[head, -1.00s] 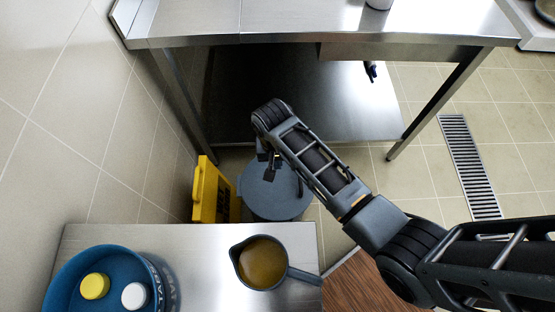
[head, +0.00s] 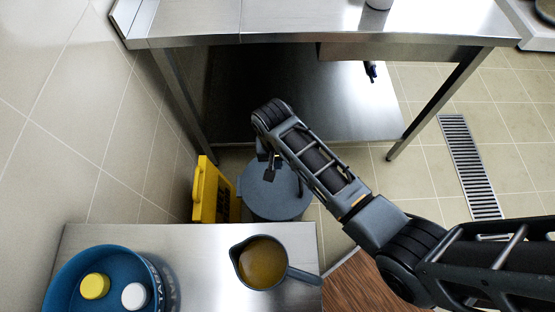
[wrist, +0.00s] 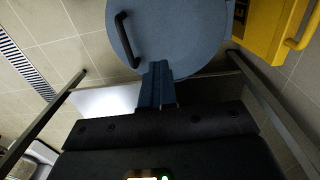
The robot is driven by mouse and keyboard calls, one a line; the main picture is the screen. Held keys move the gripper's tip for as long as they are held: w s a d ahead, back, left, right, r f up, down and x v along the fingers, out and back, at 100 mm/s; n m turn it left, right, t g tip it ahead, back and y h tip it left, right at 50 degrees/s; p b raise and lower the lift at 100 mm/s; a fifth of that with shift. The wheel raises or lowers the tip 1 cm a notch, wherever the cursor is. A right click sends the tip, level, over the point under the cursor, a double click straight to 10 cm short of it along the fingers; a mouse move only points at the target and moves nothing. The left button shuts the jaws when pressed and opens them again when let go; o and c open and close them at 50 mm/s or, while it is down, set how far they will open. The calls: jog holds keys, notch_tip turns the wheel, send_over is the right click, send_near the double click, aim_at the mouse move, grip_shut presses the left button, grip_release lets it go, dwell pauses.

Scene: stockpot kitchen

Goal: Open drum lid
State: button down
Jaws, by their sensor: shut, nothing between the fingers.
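The drum (head: 272,193) stands on the floor between the two steel tables, with its round blue-grey lid lying flat on top. In the wrist view the lid (wrist: 185,38) fills the top middle, and its dark bar handle (wrist: 126,40) shows near the lid's left edge. My gripper (wrist: 158,68) is shut and empty, its fingertips over the lid's near edge, to the right of the handle and apart from it in the picture. In the head view my gripper (head: 268,168) is over the lid, partly hidden by my wrist. I cannot tell whether the fingertips touch the lid.
A yellow folded sign (head: 211,192) stands close against the drum's left side. The near steel table (head: 200,245) holds a saucepan (head: 262,262) of brown liquid and a blue tub (head: 75,275) with yellow and white caps. The far steel table (head: 290,20) overhangs behind the drum.

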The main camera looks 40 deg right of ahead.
jog(key=c, duration=1.1)
grip_release()
jog(key=shift+w+a+r, duration=0.1)
jog(key=shift+r, duration=1.85)
jog(key=shift+a+r, duration=0.1)
jog(key=shift+r, duration=1.85)
